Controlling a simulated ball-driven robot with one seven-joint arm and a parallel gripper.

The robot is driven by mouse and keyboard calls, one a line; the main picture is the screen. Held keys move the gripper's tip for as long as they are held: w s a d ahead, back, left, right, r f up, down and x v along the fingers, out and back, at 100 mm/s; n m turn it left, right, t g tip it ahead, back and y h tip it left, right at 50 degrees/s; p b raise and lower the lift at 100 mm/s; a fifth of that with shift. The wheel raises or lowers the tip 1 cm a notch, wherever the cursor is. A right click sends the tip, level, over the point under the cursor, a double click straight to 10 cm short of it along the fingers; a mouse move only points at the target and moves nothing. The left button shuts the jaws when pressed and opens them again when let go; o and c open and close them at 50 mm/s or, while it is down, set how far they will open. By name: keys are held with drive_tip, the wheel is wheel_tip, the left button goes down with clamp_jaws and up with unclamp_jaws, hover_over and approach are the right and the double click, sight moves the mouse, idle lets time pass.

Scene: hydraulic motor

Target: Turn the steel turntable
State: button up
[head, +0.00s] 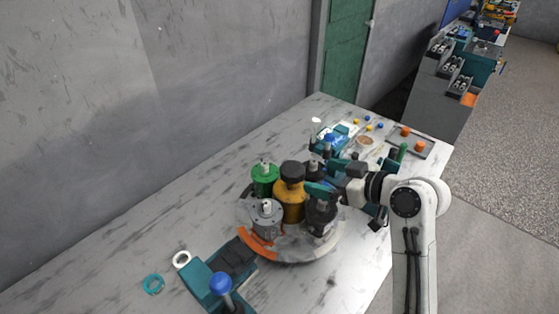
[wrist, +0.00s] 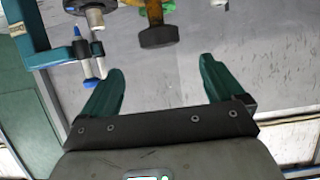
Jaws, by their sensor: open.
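The steel turntable (head: 300,250) is a round grey disc on the worktable, with an orange segment (head: 257,244) on its front-left rim. It carries a green motor (head: 264,178), a yellow-brown motor with a dark cap (head: 291,198), a grey motor (head: 267,220) and a black one (head: 321,218). My gripper (head: 318,188) reaches in from the right, over the turntable's right side near the black motor. In the wrist view my gripper (wrist: 160,88) has its teal fingers wide apart with nothing between them. A dark-capped brown part (wrist: 158,36) shows beyond the fingertips. Contact with the turntable cannot be told.
A teal fixture with a blue knob (head: 220,284) stands front left, near a white ring (head: 181,259) and a teal ring (head: 153,284). Small parts and a tray (head: 424,153) lie at the back right. The left part of the marbled table is clear.

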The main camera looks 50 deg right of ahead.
sight(295, 170)
drive_tip(key=shift+w+f, duration=0.1)
drive_tip(key=shift+w, duration=0.5)
drive_tip(key=p+x, duration=0.2)
drive_tip(key=x, duration=0.7)
drive_tip(key=shift+w+a+f, duration=0.1)
drive_tip(key=shift+w+f, duration=0.1)
drive_tip(key=shift+w, duration=0.15)
drive_tip(key=c, duration=1.4)
